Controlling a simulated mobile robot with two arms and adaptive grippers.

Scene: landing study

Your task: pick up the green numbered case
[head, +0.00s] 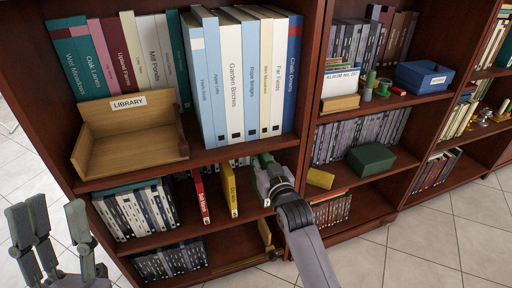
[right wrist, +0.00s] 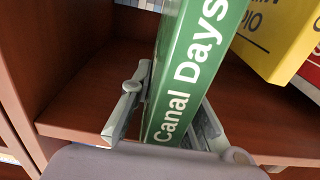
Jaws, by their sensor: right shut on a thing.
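A green case (right wrist: 188,75) with a spine lettered "Canal Days" stands tilted between the fingers of my right gripper (right wrist: 165,118) in the right wrist view. I see no number on the part that shows. The right gripper is shut on it, one finger on each side. In the head view the right gripper (head: 272,183) is in the middle shelf bay and hides most of the green case (head: 266,160). My left gripper (head: 55,225) is at the lower left of the head view, open and empty, clear of the bookcase.
A yellow book (head: 230,190) and a red book (head: 201,195) stand left of the right gripper. The shelf board above holds a wooden library box (head: 130,150) and tall books. An upright panel (head: 308,100) stands to the right. A dark green box (head: 370,159) sits beyond it.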

